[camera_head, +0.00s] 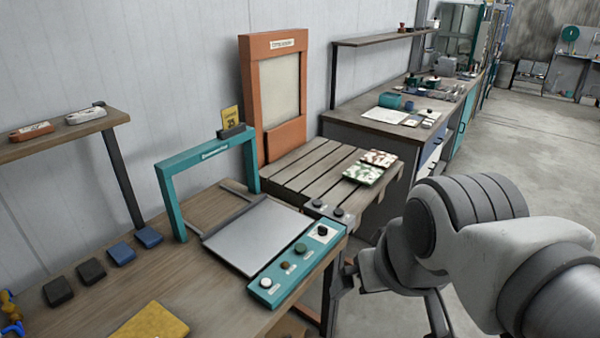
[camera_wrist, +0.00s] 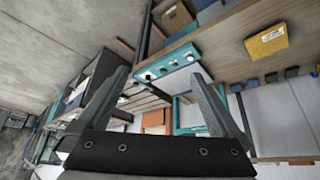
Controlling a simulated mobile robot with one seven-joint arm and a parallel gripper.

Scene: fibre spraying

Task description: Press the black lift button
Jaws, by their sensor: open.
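A teal control panel (camera_head: 298,262) lies along the right edge of the wooden bench, with several round buttons in a row. A black button (camera_head: 322,230) sits on a white plate at its far end; its label is too small to read. Two more dark knobs (camera_head: 328,208) are on the front edge of the slatted table behind. My gripper (camera_wrist: 160,80) is open and empty in the wrist view, its two fingers spread. The teal panel also shows there (camera_wrist: 167,63), beyond the fingertips and apart from them. In the head view my arm fills the lower right.
A teal frame (camera_head: 208,152) stands over a grey plate (camera_head: 256,233) left of the panel. An orange frame (camera_head: 272,100) stands behind the slatted table (camera_head: 320,170). A yellow block (camera_head: 150,322) and dark pads lie on the bench. The floor at right is open.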

